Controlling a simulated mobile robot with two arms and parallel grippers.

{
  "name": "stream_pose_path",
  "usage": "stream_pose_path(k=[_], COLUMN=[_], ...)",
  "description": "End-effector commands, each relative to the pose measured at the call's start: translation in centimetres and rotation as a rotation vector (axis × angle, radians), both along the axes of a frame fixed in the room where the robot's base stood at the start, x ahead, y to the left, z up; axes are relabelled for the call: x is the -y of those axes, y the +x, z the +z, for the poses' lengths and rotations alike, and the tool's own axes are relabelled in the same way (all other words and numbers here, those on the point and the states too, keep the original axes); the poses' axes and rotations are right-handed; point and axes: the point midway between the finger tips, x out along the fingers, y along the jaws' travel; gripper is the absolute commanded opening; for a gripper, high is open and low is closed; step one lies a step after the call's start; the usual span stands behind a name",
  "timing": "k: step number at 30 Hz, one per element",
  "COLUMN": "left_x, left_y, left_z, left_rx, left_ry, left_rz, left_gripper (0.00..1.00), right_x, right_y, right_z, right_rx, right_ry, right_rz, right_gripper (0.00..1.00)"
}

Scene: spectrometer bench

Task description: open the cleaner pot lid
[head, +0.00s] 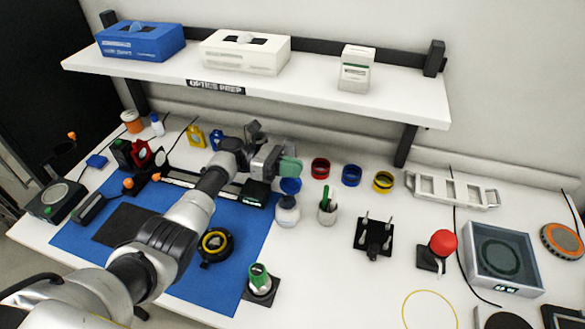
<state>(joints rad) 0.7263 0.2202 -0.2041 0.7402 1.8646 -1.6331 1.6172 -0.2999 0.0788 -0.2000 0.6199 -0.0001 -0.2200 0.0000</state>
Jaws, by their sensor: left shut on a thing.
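The cleaner pot (287,212) is a small white jar standing at the back middle of the bench. A round blue lid (290,186) shows just above and behind its mouth, apparently tilted up; its hinge is too small to make out. My left gripper (277,162) is above and slightly left of the pot, pointing right. It is shut on a mint-green piece (291,167) at its tips, just above the blue lid. Whether that piece touches the lid I cannot tell. My right gripper is out of view.
A white cup (327,211) with a green-handled tool stands close right of the pot. Red (320,168), blue (352,175) and yellow (383,181) rings sit behind. A blue mat (215,284) lies under my left arm. A shelf (330,94) overhangs the back.

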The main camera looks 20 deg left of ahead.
Motion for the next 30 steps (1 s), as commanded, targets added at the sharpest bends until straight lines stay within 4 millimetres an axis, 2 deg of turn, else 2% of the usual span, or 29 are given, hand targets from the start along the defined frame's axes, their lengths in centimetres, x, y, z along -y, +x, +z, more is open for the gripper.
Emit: stream_pose_path(k=[8,9,14,23,26,30], left_x=[0.0,0.0,0.0,-0.2,-1.1,-3.7], left_y=[0.0,0.0,0.0,0.0,0.1,0.2], left_z=[-0.1,-0.1,-0.1,-0.1,-0.2,-0.5], left_rx=[-0.001,-0.001,0.000,0.001,0.002,0.001], left_ry=[0.001,0.001,0.001,0.001,0.000,0.002], left_rz=[0.000,0.000,0.000,0.001,0.003,0.005], left_gripper=[0.00,0.09,0.32,0.32,0.32,0.32], right_x=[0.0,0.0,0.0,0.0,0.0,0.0], right_y=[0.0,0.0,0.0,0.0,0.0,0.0], right_z=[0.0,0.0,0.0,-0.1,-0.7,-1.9], right_rx=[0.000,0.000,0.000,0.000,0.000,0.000], right_ry=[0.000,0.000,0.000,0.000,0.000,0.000], right_rz=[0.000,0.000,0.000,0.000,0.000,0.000], right_gripper=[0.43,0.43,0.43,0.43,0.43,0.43])
